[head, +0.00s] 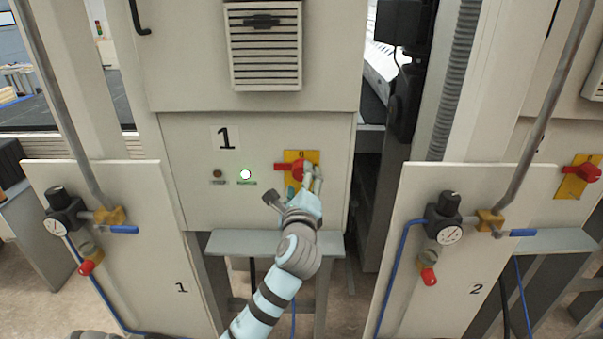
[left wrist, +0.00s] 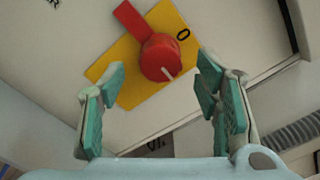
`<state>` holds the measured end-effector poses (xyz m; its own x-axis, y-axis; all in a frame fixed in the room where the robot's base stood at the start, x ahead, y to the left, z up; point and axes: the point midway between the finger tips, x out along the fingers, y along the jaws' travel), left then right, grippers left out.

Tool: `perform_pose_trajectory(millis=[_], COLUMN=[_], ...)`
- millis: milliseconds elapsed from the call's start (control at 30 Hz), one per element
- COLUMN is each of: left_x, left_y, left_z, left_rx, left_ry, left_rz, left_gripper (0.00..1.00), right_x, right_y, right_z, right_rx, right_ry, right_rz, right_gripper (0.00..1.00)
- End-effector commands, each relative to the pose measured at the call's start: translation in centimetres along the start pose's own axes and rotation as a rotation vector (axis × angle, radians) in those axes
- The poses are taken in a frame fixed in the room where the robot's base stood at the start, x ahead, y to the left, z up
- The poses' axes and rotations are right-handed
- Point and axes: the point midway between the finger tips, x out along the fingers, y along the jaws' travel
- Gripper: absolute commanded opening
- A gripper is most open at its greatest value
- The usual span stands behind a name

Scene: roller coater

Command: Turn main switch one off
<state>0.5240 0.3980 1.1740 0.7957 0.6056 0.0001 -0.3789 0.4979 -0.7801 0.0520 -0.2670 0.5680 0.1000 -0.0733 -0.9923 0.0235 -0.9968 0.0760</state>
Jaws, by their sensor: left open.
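Main switch one is a red rotary knob (head: 297,170) on a yellow plate (head: 290,156), on the cabinet panel marked 1. Its red tab points left in the head view, and a 0 is on the plate above the knob. In the left wrist view the knob (left wrist: 158,58) sits ahead, with its tab toward the upper left, a white line on its face and the 0 to its right. My left gripper (left wrist: 161,75) is open, with its fingers to either side of the knob in this view and nothing held. In the head view it partly covers the plate's right side. My right gripper is not in view.
A lit indicator (head: 245,174) and a dark one (head: 217,173) are left of the switch. A grey ledge (head: 275,243) lies below the panel. A similar red switch (head: 586,172) is at far right. Valve boards with gauges (head: 55,225) stand on both sides.

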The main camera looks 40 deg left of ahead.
Motion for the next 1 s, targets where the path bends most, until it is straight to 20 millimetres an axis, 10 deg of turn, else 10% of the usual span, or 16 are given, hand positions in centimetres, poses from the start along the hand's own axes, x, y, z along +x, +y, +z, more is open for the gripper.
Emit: perform_pose_trajectory(millis=[200, 567, 833, 1000], left_x=[3.9, 4.7, 4.7, 4.7], left_y=[0.1, 0.1, 0.1, 0.1], left_z=[-0.1, -0.1, -0.1, -0.1], left_rx=[-0.001, -0.002, -0.002, -0.005], left_ry=[0.001, 0.002, 0.002, 0.003], left_rz=[0.001, 0.001, 0.001, 0.002], left_gripper=[0.57, 0.56, 0.13, 0.09], right_x=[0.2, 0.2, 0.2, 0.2], right_y=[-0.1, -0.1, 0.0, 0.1], right_z=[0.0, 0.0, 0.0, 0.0], right_rx=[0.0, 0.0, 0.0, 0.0], right_ry=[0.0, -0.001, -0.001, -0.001], right_rz=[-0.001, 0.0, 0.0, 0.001], right_gripper=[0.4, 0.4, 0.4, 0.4])
